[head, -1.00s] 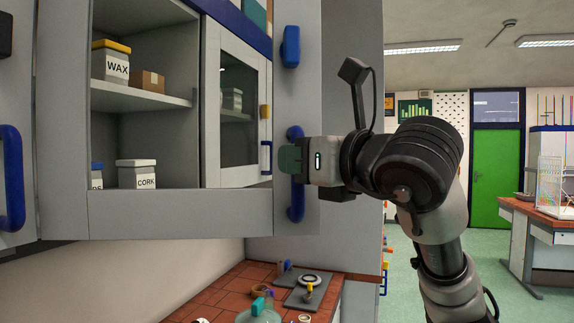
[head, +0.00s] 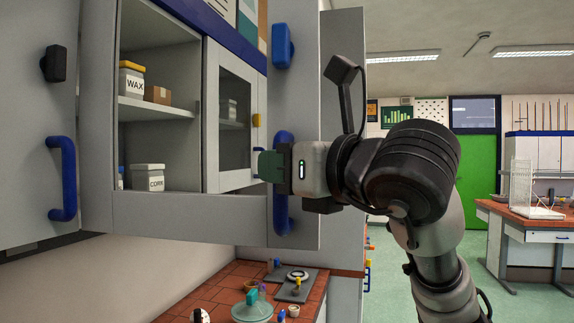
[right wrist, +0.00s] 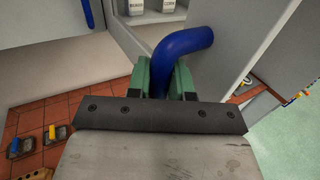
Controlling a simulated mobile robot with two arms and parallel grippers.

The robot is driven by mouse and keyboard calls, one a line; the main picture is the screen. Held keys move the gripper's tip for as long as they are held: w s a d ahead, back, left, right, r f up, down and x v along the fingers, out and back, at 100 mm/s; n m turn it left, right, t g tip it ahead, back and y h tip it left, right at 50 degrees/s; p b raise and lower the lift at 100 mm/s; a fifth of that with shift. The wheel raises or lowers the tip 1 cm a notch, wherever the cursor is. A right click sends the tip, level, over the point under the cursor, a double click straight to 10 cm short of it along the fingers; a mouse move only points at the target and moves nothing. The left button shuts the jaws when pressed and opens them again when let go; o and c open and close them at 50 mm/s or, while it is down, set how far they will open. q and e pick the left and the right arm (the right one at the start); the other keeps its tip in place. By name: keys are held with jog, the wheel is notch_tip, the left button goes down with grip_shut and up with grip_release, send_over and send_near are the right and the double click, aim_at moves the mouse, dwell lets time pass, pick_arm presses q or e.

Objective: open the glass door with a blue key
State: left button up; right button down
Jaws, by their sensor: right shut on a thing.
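My right gripper (head: 272,166) is shut on the blue upright bar handle (head: 281,216) of the right-hand grey cabinet door (head: 303,120), which stands open. In the right wrist view the green fingers (right wrist: 162,78) are on either side of the blue handle (right wrist: 184,41). The framed glass door (head: 235,118) is inside the cabinet, covering the right part of the shelves. A yellow piece (head: 256,120) is on its edge, and a blue piece below it is partly hidden by my gripper. I cannot identify a blue key with certainty. My left gripper is not in view.
The left cabinet door (head: 30,110) with its blue handle (head: 66,180) stands open. Jars marked WAX (head: 133,82) and CORK (head: 148,178) are on the shelves. Small tools and a teal-lidded vessel (head: 252,308) are on the tiled bench (head: 215,288) below. Open floor lies right.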

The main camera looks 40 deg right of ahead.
jog(key=c, duration=1.3)
grip_release()
jog(key=shift+o, duration=1.2)
jog(key=shift+a, duration=0.1)
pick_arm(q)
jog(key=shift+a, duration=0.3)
pick_arm(e)
jog(key=shift+o, duration=0.2)
jog(key=shift+w, duration=0.1)
pick_arm(q)
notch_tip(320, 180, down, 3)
jog(key=b, duration=0.3)
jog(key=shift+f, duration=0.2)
pick_arm(e)
jog(key=s+d, duration=0.2)
jog(key=s, duration=0.8)
jog(key=shift+s, duration=0.35)
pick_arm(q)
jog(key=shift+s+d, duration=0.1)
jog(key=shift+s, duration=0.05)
